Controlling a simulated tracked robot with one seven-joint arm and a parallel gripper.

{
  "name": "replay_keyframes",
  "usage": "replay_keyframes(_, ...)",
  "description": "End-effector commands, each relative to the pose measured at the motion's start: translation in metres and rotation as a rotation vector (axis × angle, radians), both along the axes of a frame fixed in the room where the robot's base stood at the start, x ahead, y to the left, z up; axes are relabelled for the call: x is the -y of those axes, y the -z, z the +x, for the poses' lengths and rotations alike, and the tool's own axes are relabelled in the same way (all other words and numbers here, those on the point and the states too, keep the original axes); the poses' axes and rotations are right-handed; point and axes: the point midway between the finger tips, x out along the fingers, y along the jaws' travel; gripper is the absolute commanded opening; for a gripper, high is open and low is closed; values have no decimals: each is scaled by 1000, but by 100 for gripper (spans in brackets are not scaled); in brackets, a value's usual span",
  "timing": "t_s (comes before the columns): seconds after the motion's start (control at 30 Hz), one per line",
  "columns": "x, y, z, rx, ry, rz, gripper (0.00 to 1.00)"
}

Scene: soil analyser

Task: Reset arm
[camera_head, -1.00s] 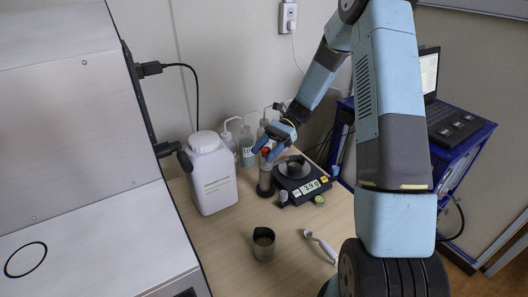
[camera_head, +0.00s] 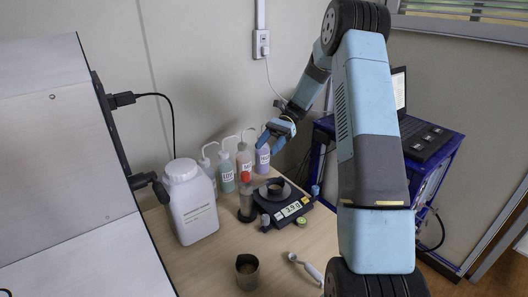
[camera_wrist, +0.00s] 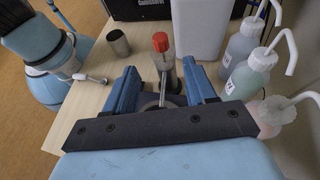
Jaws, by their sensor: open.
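My gripper (camera_head: 268,138) is raised above the back of the wooden table, in front of the wash bottles. It is open and empty. In the wrist view its two blue fingers (camera_wrist: 162,92) stand apart, with a red-capped clear tube (camera_wrist: 161,50) seen between and beyond them. That tube also shows in the head view (camera_head: 246,198), upright on the table left of the black scale. The scale (camera_head: 289,212) has a dark round dish (camera_head: 276,187) on it and a lit display. In the wrist view the scale is mostly hidden behind my gripper.
A large white bottle (camera_head: 190,203) stands left, beside the grey machine (camera_head: 70,150). Several wash bottles (camera_head: 244,160) line the wall. A metal cup (camera_head: 247,272) and a white-handled tool (camera_head: 306,267) are at the front. A blue cart (camera_head: 440,165) with a laptop stands right.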

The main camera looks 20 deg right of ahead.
Motion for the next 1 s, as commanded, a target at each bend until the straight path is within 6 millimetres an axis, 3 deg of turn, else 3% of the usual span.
replay_keyframes(0.47,-1,-9,-4,32,-12,-21,56)
replay_keyframes(1.0,-14,-98,-78,418,-161,-242,56)
